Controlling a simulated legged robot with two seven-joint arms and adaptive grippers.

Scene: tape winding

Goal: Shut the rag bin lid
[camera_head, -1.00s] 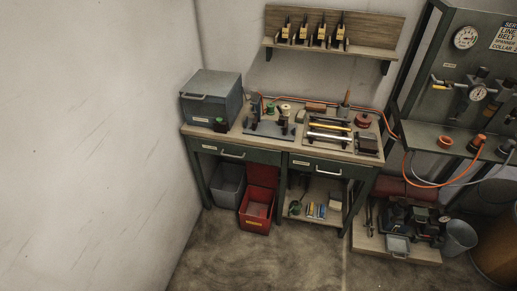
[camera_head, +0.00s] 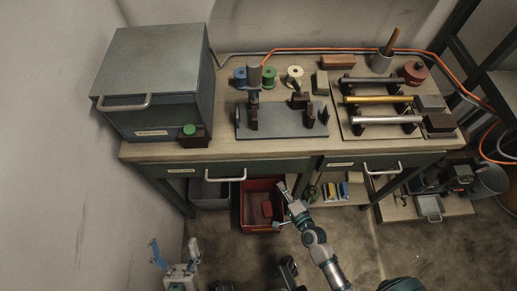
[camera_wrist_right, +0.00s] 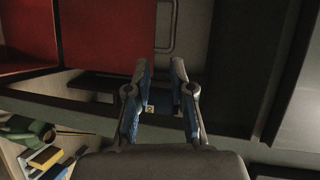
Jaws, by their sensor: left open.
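The red rag bin (camera_head: 250,215) stands on the floor under the bench. In the head view its top looks open, with a small reddish thing inside; the raised lid is hard to make out under the bench edge. In the right wrist view red panels (camera_wrist_right: 105,35) fill the upper left; I cannot tell which is lid and which is bin. My right gripper (camera_head: 280,206) is at the bin's right side, its fingers apart and empty; they also show in the wrist view (camera_wrist_right: 161,70). My left gripper (camera_head: 163,252) is open and empty, away to the left near the wall.
A grey bin (camera_head: 209,195) stands left of the red one. The bench drawers (camera_head: 222,170) with metal handles overhang both. A low shelf with small items (camera_head: 337,190) is to the right. Open floor (camera_head: 350,225) lies in front.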

